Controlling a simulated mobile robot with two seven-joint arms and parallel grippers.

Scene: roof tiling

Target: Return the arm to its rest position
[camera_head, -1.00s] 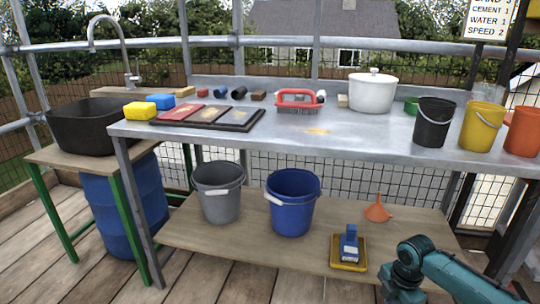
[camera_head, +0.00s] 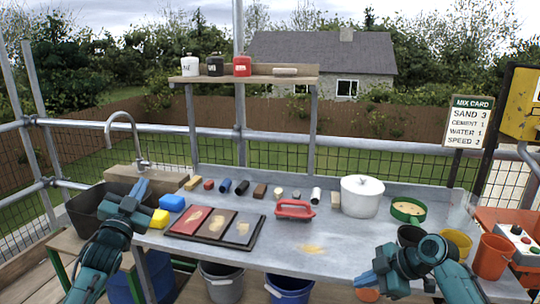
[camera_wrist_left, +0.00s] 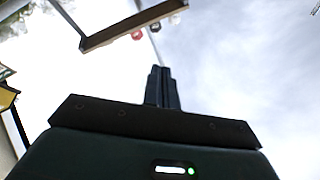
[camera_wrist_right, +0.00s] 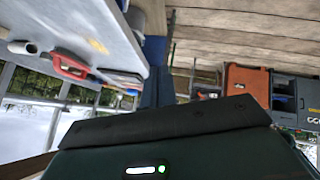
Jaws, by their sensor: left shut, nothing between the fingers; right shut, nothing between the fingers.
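My left gripper (camera_head: 141,187) is raised at the left of the head view, in front of the black basin, pointing up. It is shut and empty. In the left wrist view its closed fingers (camera_wrist_left: 162,84) stand against the sky. My right gripper (camera_head: 366,281) is at the lower right of the head view, by the front edge of the metal table, pointing left. It is shut with nothing in it. Its dark fingers (camera_wrist_right: 157,72) show in the right wrist view, with the tabletop beside them and floor planks beyond.
The metal table (camera_head: 345,236) holds a tray of color samples (camera_head: 250,236), a red-handled brush (camera_head: 295,210), a white pot (camera_head: 361,197) and several small pieces. A black bucket (camera_head: 409,235), yellow bucket (camera_head: 456,244) and orange bucket (camera_head: 492,257) stand near my right arm. The basin (camera_head: 88,207) is behind my left arm.

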